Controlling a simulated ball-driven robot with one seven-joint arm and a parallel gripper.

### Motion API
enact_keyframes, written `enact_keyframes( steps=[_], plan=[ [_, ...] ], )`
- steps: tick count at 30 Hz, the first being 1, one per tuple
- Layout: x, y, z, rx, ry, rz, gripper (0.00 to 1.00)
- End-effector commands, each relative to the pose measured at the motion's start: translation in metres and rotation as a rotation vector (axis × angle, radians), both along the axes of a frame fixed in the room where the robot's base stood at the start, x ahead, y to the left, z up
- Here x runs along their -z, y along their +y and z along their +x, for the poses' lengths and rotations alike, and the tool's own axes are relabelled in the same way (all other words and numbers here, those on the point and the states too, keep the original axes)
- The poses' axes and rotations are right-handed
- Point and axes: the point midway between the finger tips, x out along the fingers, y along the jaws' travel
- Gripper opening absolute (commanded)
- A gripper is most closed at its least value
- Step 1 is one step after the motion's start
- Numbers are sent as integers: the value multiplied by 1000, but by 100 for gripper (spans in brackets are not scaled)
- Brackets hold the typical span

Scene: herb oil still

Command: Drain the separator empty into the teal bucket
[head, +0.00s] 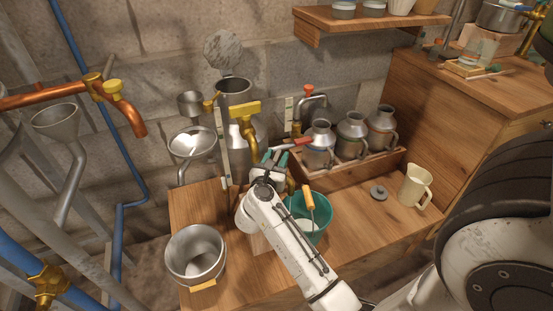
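The teal bucket (323,228) stands on the wooden bench and a yellow-handled tool rests in it. Behind it, a tall grey metal vessel (237,91) with brass fittings (245,112) and an upright gauge strip looks like the separator. A red lever handle (291,144) shows just beyond my gripper. My gripper (274,157), with teal fingertips, is by this lever, in front of the vessel's lower part. Whether the fingers touch or hold the lever I cannot tell. A brass spout (290,181) shows beside my wrist, above the bucket's left rim. My arm hides the vessel's base.
A steel pot (187,254) stands at the bench's front left. Several grey jugs (351,136) stand in a wooden rack at the back. A cream pitcher (413,187) and a grey ring (378,192) are to the right. Funnels (192,142) and a copper pipe (45,97) are left.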

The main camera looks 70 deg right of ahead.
Motion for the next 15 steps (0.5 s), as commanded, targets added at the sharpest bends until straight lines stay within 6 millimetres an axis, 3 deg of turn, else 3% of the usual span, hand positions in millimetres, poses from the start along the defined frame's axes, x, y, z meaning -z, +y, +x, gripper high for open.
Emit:
enact_keyframes(
  steps=[2, 12, 15],
  plan=[
    [0, 0, 0, 0, 0, 0, 38],
    [0, 0, 0, 0, 1, 0, 6],
    [0, 0, 0, 0, 1, 0, 0]
  ],
)
